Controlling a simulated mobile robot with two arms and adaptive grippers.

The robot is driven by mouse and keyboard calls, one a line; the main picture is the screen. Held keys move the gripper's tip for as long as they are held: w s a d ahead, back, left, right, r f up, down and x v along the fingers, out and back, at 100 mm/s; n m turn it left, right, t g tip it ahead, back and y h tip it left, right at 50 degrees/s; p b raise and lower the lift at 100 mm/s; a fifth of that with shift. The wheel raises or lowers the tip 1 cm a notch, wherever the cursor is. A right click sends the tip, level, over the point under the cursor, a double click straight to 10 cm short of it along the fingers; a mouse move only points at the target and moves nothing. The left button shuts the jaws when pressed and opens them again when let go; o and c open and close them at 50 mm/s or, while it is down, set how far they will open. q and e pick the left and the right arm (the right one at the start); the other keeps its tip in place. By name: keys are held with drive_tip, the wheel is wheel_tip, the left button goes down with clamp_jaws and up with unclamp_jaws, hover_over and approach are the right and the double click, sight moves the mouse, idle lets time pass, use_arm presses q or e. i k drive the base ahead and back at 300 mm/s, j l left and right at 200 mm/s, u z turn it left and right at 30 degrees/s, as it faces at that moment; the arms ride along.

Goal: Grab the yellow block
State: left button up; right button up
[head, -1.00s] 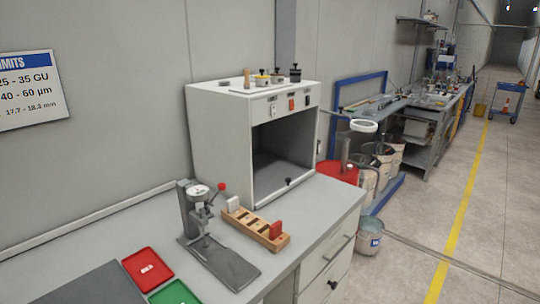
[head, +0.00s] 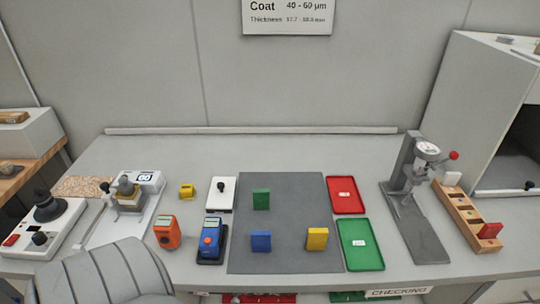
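The yellow block (head: 317,238) stands upright on the front right part of a dark grey mat (head: 280,205) on the bench. A blue block (head: 261,241) stands to its left on the same mat, and a green block (head: 261,199) stands further back. The blocks are apart from each other. Neither of my grippers shows in the head view.
Red (head: 346,194) and green (head: 360,244) trays lie right of the mat. A gauge stand (head: 412,190) and wooden rack (head: 467,218) stand further right. Orange (head: 167,232) and blue (head: 210,240) handheld devices and a small yellow item (head: 187,191) are left. The bench behind the mat is clear.

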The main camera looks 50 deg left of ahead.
sight(316, 238)
drive_tip(key=u, duration=1)
